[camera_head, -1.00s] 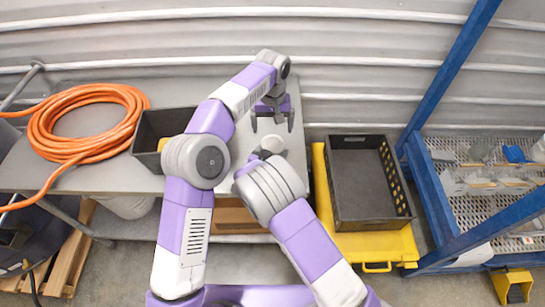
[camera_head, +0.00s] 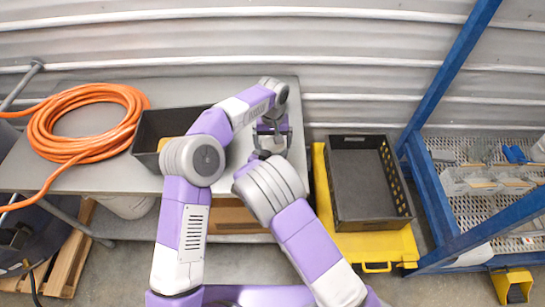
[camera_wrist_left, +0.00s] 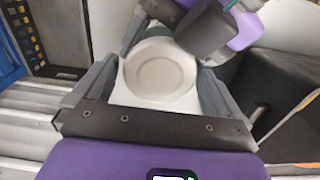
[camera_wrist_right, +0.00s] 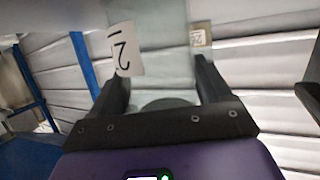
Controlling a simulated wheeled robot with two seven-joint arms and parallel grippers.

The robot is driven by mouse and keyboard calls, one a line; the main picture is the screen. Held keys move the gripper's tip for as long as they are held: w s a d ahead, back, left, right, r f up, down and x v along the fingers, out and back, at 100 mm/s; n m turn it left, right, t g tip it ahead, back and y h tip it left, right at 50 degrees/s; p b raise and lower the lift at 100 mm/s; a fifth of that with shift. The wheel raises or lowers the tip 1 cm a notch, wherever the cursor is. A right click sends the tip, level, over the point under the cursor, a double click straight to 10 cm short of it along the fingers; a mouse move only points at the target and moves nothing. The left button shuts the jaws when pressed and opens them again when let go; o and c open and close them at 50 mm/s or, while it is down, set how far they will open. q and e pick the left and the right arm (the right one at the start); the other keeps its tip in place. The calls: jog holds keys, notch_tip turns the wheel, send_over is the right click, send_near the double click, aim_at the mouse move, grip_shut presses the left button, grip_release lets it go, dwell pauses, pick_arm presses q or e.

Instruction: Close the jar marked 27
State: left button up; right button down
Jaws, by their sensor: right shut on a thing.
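A jar with a round white lid (camera_wrist_left: 160,72) stands near the right end of the grey table (camera_head: 85,178). My left gripper (camera_head: 272,141) is above it, with its open fingers on either side of the lid in the left wrist view; I cannot tell whether they touch it. My right gripper (camera_wrist_right: 160,80) is shut on the clear jar body (camera_wrist_right: 160,35) from the side. A white label (camera_wrist_right: 125,48) on the jar shows a 2; the rest of the number is hidden by a finger. In the head view my arms cover most of the jar.
A black bin (camera_head: 148,128) stands left of my left arm. A coiled orange hose (camera_head: 45,125) lies at the table's left. A black crate (camera_head: 365,215) on a yellow cart (camera_head: 385,245) is at the right, beside a blue-framed rack (camera_head: 430,205).

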pick_arm(q)
jog(key=c, duration=0.9)
jog(key=m, duration=0.4)
jog(key=shift+m, duration=0.4)
jog(key=shift+c, duration=0.3)
jog(key=o, duration=1.1)
jog(key=shift+c, duration=0.2)
notch_tip(320, 180, up, 12)
pick_arm(e)
grip_release()
pick_arm(q)
notch_tip(320, 180, up, 3)
jog(key=p, duration=0.3)
pick_arm(e)
jog(key=v, duration=0.7)
jog(key=shift+s, duration=0.25)
